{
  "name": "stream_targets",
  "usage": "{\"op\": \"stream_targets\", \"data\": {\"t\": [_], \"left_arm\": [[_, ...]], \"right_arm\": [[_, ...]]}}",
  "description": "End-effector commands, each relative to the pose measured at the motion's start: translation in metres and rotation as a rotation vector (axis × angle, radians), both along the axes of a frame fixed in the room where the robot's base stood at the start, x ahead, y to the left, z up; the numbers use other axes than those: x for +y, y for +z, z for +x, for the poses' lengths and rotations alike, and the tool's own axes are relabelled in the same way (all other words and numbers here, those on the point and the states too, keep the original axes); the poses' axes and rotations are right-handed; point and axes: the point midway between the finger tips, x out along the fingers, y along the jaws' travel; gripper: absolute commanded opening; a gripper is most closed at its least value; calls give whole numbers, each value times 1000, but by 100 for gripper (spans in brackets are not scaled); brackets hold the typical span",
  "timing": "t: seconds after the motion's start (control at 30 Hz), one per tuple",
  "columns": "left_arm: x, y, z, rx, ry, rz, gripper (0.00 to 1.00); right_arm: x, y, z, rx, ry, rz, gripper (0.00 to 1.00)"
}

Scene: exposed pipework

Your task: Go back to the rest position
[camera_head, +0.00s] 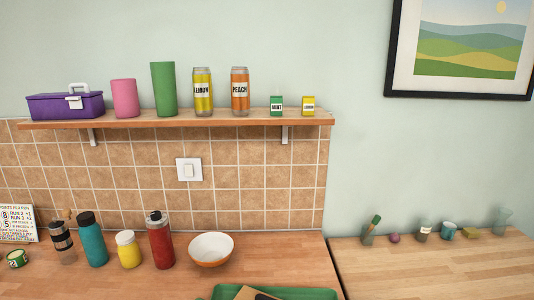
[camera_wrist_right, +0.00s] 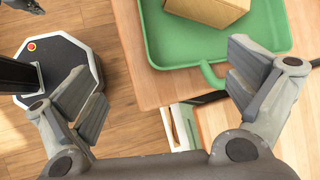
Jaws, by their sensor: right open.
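My right gripper (camera_wrist_right: 163,85) shows in the right wrist view. Its two fingers are spread wide with nothing between them. It is above the edge of the wooden counter (camera_wrist_right: 135,40), beside the green tray (camera_wrist_right: 165,58). No gripper shows in the head view.
The tray (camera_head: 318,293) holds a cardboard box (camera_wrist_right: 208,10). A white and orange bowl (camera_head: 211,249), a red bottle (camera_head: 160,240) and other containers stand behind it. A shelf (camera_head: 200,120) with cans and cups hangs above.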

Motion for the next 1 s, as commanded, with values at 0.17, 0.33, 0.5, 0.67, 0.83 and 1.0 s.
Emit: {"op": "stream_targets", "data": {"t": [0.17,0.33,0.5,0.67,0.83,1.0], "left_arm": [[-2,0,-1,1,0,-2,0],[-8,0,-2,3,-1,-10,0],[-9,0,-3,3,-2,-10,0],[-9,0,-3,3,-3,-10,0],[-9,0,-4,4,-3,-10,0],[-8,0,-4,4,-3,-10,0]], "right_arm": [[18,-30,-23,-146,213,-120,100],[35,-62,-55,-345,501,-300,100],[41,-84,-86,-507,787,-503,100],[36,-95,-115,-590,1036,-687,100],[23,-100,-141,-601,1245,-826,100],[10,-100,-163,-573,1411,-916,100]]}}
